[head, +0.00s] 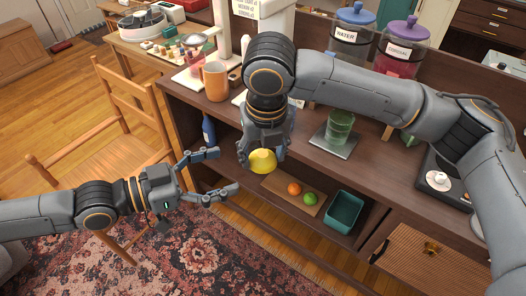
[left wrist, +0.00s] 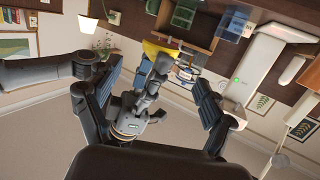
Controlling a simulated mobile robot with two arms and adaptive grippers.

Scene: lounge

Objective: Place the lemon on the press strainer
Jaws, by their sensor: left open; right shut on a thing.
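The yellow lemon (head: 262,162) is in my right gripper (head: 263,155), which is shut on it and points down in front of the dark counter. The lemon's upper part is hidden by the fingers. In the left wrist view, a yellow patch (left wrist: 158,50) shows beside my right gripper. My left gripper (head: 222,173) is open and empty, to the left of the lemon and apart from it.
An orange mug (head: 215,82) and a green glass (head: 340,127) stand on the counter. A blue bottle (head: 208,129) is near its left end. A lower board (head: 283,203) holds an orange and a lime beside a teal bin (head: 345,211). A wooden chair (head: 110,150) stands left.

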